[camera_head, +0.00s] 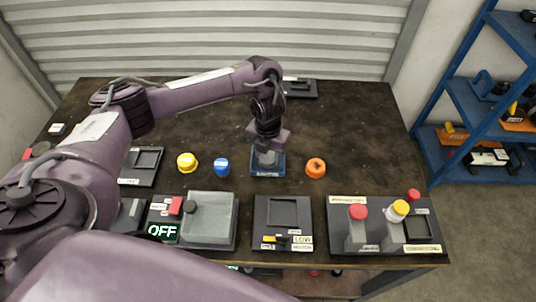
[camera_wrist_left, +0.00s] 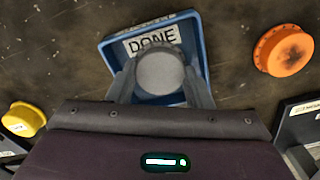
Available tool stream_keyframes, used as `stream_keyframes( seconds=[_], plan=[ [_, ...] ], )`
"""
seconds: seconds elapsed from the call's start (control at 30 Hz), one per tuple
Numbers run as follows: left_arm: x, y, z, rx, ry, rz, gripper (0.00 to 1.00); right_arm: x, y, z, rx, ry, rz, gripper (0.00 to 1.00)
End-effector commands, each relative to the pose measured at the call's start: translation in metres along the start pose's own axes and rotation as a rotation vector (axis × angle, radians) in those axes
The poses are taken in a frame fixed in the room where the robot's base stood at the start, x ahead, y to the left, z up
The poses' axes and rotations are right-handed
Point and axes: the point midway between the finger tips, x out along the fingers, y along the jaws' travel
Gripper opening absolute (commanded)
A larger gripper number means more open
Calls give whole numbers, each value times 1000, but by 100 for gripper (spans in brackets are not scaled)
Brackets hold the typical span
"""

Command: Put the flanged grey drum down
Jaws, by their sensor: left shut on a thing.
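The flanged grey drum (camera_head: 267,158) is between the fingers of my left gripper (camera_head: 267,150), which is shut on it. In the left wrist view the drum's round grey top (camera_wrist_left: 160,72) shows between the two fingers (camera_wrist_left: 161,82). The drum is over the blue tray (camera_head: 256,173), inside its outline. The tray (camera_wrist_left: 109,52) carries a DONE label, partly covered by the drum. I cannot tell whether the drum touches the tray floor. My right gripper is not in view.
An orange flanged piece (camera_head: 315,168) stands right of the tray. A blue piece (camera_head: 222,167) and a yellow one (camera_head: 187,162) stand left. Dark stations (camera_head: 283,212) and a panel with coloured knobs (camera_head: 385,225) line the front edge. The table behind is mostly clear.

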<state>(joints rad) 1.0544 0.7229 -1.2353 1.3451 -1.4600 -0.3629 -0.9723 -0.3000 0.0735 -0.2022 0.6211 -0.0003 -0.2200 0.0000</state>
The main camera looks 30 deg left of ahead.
Motion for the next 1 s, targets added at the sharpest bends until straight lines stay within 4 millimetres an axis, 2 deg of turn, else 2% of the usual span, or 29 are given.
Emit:
stream_keyframes(
  seconds=[0.27, 0.3, 0.33, 0.67, 0.77, 1.0],
  plan=[
    [4, 0, 0, 0, 0, 0, 23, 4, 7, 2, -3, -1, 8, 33],
    [3, 0, 0, 0, 0, 0, 51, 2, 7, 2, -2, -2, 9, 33],
    [3, 0, 0, 0, 0, 0, 55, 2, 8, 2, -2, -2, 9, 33],
    [-2, 0, 0, 0, -1, 0, 55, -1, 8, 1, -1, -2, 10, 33],
    [-14, 0, 2, 1, -5, 1, 55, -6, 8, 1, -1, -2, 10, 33],
    [-65, 0, 2, 3, -7, 2, 55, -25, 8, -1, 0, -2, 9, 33]
  ],
)
